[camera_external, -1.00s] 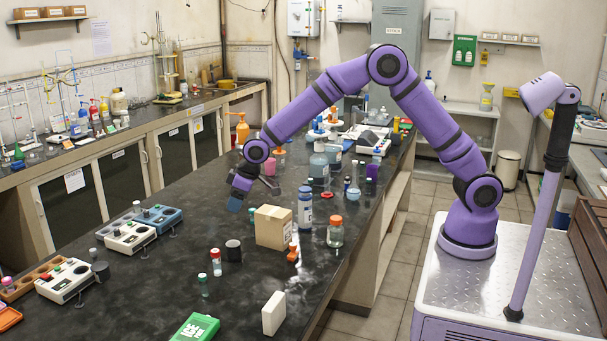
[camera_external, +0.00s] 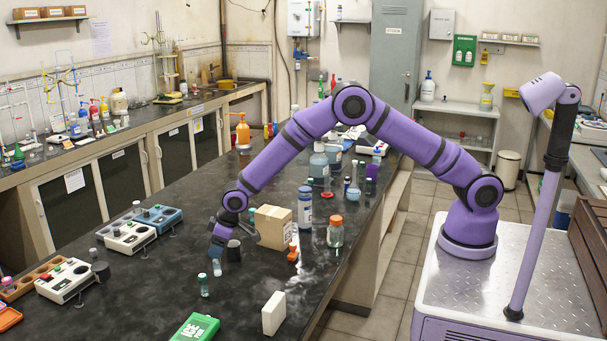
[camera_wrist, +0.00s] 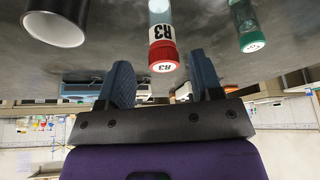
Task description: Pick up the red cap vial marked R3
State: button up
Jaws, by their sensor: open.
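The red cap vial marked R3 (camera_wrist: 163,50) shows in the wrist view, with its label and the marked red cap towards me. My gripper (camera_wrist: 163,76) is open, its two blue fingers one on each side of the cap in the picture. The fingers look clear of the vial; how deep it lies between them I cannot tell. In the external view, my gripper (camera_external: 217,246) is low over the bench, right above the vial (camera_external: 217,268). Only the vial's lower part shows there; the red cap is hidden behind the gripper.
A green-capped vial (camera_wrist: 247,25) stands close by, also seen in the external view (camera_external: 204,285). A black cup (camera_wrist: 55,27) is on the other side. A cardboard box (camera_external: 273,227) stands right of the gripper.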

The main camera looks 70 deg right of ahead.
aim_at(217, 263)
jog(key=x, duration=0.5)
jog(key=shift+s, duration=0.35)
jog(key=c, duration=0.9)
jog(key=shift+c, duration=0.2)
